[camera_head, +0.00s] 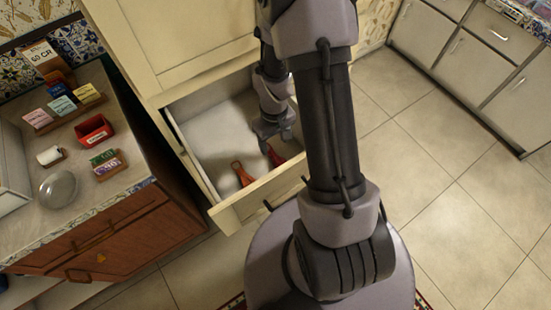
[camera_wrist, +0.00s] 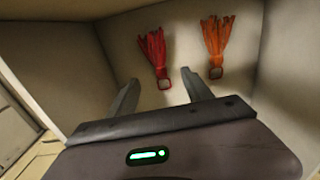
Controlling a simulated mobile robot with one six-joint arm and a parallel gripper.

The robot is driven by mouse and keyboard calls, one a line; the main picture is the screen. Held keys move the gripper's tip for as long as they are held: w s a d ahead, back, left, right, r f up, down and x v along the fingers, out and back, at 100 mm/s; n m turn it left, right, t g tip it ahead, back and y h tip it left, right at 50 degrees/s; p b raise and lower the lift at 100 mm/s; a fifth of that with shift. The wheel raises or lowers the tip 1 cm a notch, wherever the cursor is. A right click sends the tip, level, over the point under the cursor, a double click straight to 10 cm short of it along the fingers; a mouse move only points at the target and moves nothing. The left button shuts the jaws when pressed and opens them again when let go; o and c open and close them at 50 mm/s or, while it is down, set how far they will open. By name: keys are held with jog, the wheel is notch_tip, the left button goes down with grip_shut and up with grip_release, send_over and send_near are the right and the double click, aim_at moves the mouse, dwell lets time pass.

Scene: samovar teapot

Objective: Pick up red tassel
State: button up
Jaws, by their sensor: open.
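The red tassel (camera_wrist: 154,52) lies on the drawer floor in the wrist view, its loop end toward my gripper (camera_wrist: 154,86). My gripper is open and empty, with the loop showing between its fingertips; I cannot tell the height above it. In the head view my gripper (camera_head: 276,138) is inside the open drawer, and the red tassel (camera_head: 275,155) shows partly beside it. An orange tassel (camera_wrist: 216,38) lies to the right of the red one in the wrist view; in the head view it is on the left (camera_head: 242,174).
The open drawer (camera_head: 262,197) has walls around the tassels. A counter (camera_head: 128,173) with small card holders, a red box (camera_head: 94,129) and a glass dish (camera_head: 59,189) stands at the left. Tiled floor (camera_head: 440,180) is clear at the right.

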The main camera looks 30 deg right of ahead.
aim_at(275, 155)
notch_tip(275, 155, down, 8)
jog(key=b, duration=0.3)
jog(key=shift+d, duration=0.1)
jog(key=shift+r, duration=0.1)
jog(key=shift+c, duration=1.1)
grip_shut()
